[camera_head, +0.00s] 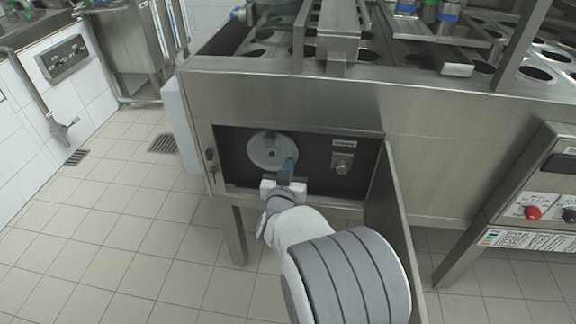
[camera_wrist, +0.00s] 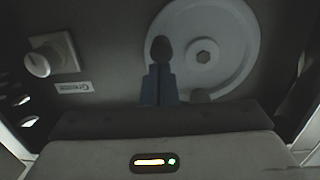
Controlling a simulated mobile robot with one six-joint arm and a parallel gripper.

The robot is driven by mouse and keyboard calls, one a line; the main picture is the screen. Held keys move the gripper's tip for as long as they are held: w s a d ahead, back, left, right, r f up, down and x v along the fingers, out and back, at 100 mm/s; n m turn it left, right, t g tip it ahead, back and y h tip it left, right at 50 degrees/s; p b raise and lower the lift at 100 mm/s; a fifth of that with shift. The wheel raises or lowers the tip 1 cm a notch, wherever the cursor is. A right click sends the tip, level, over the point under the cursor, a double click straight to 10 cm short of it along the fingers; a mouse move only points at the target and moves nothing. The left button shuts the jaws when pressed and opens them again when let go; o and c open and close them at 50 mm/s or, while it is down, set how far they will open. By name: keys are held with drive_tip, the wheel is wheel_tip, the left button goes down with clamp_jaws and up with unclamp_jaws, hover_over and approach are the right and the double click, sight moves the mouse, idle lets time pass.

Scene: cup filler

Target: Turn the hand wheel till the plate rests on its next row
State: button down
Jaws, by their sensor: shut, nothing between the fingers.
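The grey round hand wheel (camera_head: 262,153) is in a dark recess on the front of the steel machine, with a hub at its centre. It fills the upper right of the wrist view (camera_wrist: 225,65). My gripper (camera_head: 288,168) is at the wheel's lower right edge in the head view. Its blue fingers (camera_wrist: 160,84) are shut and empty, tips at a dark oval (camera_wrist: 161,48) on the wheel; I cannot tell whether this is a handle or a hole, or whether they touch. A rounded piece (camera_wrist: 201,97) is partly hidden by my gripper. Plates with round holes (camera_head: 395,68) show on top.
A knob (camera_head: 341,163) under a label is right of the wheel. An open door (camera_head: 390,215) hangs at the recess's right side, close to my arm. A control box with a red button (camera_head: 533,213) is farther right. The tiled floor at left is clear.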

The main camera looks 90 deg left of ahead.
drive_tip(key=shift+r, duration=0.1)
drive_tip(key=shift+w+d+r, duration=0.1)
drive_tip(key=shift+r, duration=0.25)
drive_tip(key=s+d+r+p, duration=0.2)
drive_tip(key=d+r+p, duration=0.1)
drive_tip(key=d, duration=0.7)
drive_tip(key=s+a+f+n+b, duration=0.1)
drive_tip(key=s+f+n+b, duration=0.3)
drive_tip(key=n, duration=0.8)
drive_tip(key=s+f+n, duration=0.2)
drive_tip(key=f+n, duration=0.4)
drive_tip(key=n, duration=0.7)
drive_tip(key=w+a+r+b, duration=0.2)
drive_tip(key=w+a+b, duration=0.2)
drive_tip(key=a, duration=0.5)
drive_tip(key=shift+w+a+t+y, duration=0.25)
drive_tip(key=shift+w+t+y, duration=0.15)
drive_tip(key=shift+w, duration=0.3)
